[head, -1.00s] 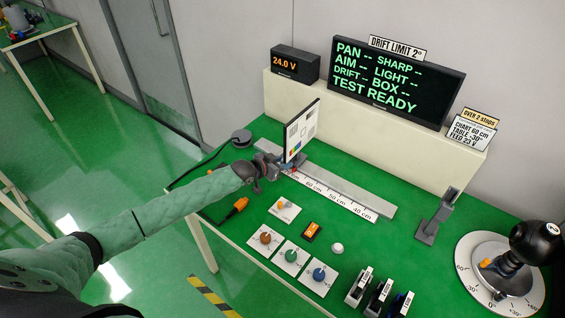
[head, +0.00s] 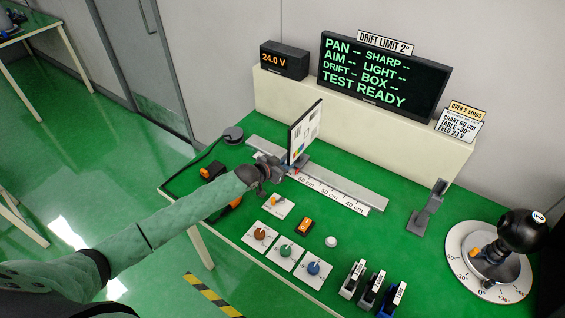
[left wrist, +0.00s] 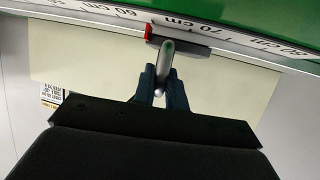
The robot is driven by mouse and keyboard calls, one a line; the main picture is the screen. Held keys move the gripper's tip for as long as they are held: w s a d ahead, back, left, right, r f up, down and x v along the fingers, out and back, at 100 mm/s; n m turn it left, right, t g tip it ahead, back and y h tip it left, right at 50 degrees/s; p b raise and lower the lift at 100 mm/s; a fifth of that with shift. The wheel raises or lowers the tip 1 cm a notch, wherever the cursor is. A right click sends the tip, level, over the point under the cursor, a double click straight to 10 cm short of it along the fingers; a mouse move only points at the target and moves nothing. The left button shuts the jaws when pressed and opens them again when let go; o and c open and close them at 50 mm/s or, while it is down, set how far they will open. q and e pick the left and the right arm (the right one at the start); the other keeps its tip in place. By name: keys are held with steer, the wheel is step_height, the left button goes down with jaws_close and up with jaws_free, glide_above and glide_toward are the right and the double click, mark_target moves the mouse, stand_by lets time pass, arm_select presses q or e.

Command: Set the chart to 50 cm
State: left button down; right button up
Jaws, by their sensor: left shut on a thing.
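The test chart (head: 304,131), a white board with colour patches, stands upright on a carriage on the grey rail (head: 352,187). The rail's scale reads 60, 50 and 40 cm from left to right in the head view. My left gripper (head: 274,169) is shut on the carriage's grey handle, which shows between the fingers (left wrist: 165,88) in the left wrist view (left wrist: 168,60). The red pointer (left wrist: 148,32) sits between the 60 and 70 cm labels, nearer 60. My right gripper is not in view.
The screen (head: 382,76) reads TEST READY. A card (head: 459,125) beside it says chart 60 cm, table -30°, feed 23 V.

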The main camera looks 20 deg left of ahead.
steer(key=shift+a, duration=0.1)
arm_select(q)
steer(key=c, duration=1.5)
jaws_free()
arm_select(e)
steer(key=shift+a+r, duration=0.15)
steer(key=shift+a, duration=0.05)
arm_select(q)
steer(key=shift+s+a, duration=0.1)
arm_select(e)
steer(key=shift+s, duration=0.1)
